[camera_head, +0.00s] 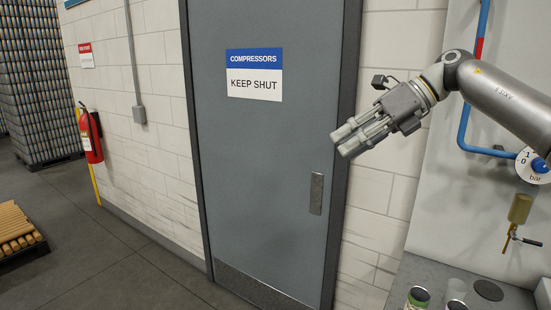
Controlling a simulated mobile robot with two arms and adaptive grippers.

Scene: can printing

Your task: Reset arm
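My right gripper (345,141) is at the upper right, in front of the grey door's right edge. Its arm comes in from the right. Its fingers point left and slightly down and lie close together, with nothing seen between them. My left gripper is not in view.
A grey door (265,150) with a "KEEP SHUT" sign fills the middle. At lower right, a grey worktop (440,278) bears small cans (418,297). A pressure gauge (532,165) and blue pipe are at right. A fire extinguisher (91,135) hangs at left above open floor.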

